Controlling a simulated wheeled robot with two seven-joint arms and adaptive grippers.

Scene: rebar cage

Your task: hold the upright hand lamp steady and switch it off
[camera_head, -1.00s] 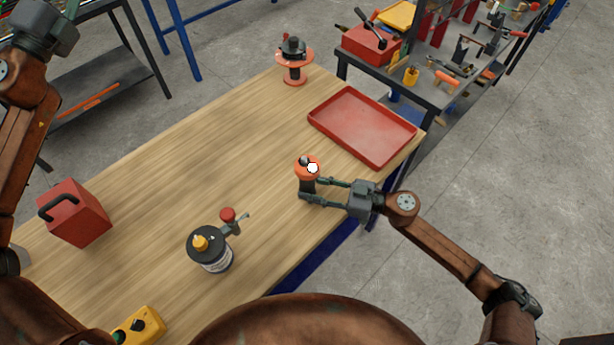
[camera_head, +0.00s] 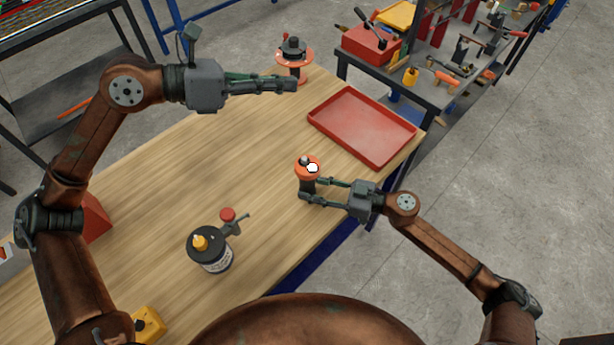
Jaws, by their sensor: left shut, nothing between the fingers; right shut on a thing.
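The hand lamp (camera_head: 308,173) stands upright on the wooden table, with an orange head, a bright white lens and a dark body. My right gripper (camera_head: 306,191) is shut around the lamp's dark body from the right. A small grey part, perhaps the switch, shows on top of the head beside the lens. My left gripper (camera_head: 292,84) is shut and empty. It is in the air over the far part of the table, above and beyond the lamp in the picture, apart from it.
An orange-based device (camera_head: 294,58) stands at the far edge, close behind my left fingers in the picture. A black canister (camera_head: 210,250) with a red knob stands nearer. A red box (camera_head: 97,220) is partly hidden by my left arm.

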